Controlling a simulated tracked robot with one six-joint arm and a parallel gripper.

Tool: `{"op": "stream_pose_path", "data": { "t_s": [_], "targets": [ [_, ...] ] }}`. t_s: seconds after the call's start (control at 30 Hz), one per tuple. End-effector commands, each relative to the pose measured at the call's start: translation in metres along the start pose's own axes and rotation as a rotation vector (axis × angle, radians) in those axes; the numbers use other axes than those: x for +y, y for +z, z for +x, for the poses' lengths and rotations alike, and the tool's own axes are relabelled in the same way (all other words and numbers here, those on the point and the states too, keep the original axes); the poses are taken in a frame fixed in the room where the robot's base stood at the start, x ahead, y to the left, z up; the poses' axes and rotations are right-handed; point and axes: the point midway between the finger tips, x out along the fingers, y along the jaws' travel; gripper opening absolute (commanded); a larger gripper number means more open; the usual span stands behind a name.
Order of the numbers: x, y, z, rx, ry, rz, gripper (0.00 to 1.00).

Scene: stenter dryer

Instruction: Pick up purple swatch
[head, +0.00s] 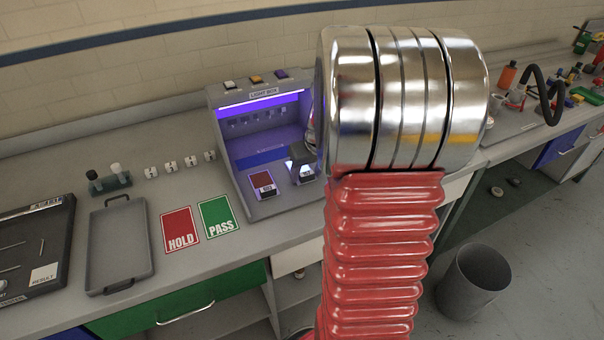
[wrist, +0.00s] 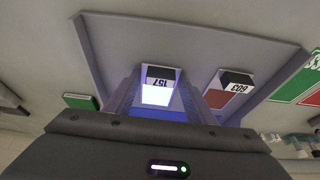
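In the light box (head: 232,150), a swatch on a black block labelled 157 (wrist: 162,75) shows a bright, pale violet face in the wrist view. It also shows in the head view (head: 305,172), partly hidden. No face looks plainly purple; the light may wash out its colour. A red-brown swatch labelled 603 (wrist: 228,91) lies to its right in the wrist view and also shows in the head view (head: 262,183). My gripper (wrist: 160,85) appears open, its fingers apart on either side of the 157 swatch. I cannot tell if they touch it. My arm hides most of the gripper in the head view.
White, orange and purple pieces (head: 281,74) sit on top of the light box. A red HOLD card (head: 180,230), a green PASS card (head: 218,217) and a grey tray (head: 121,250) lie left of it. The box's side walls and roof flank my gripper.

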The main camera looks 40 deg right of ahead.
Motion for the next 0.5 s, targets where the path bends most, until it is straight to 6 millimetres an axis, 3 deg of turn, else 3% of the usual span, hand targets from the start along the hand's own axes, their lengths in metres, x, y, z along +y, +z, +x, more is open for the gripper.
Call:
{"op": "stream_pose_path", "data": {
  "t_s": [0.17, 0.5],
  "targets": [
    [0.0001, 0.0, 0.0, 0.0, 0.0, 0.0, 0.27],
    [0.0003, -0.0022, -0.0047, 0.002, 0.001, 0.0, 0.27]
  ]
}}
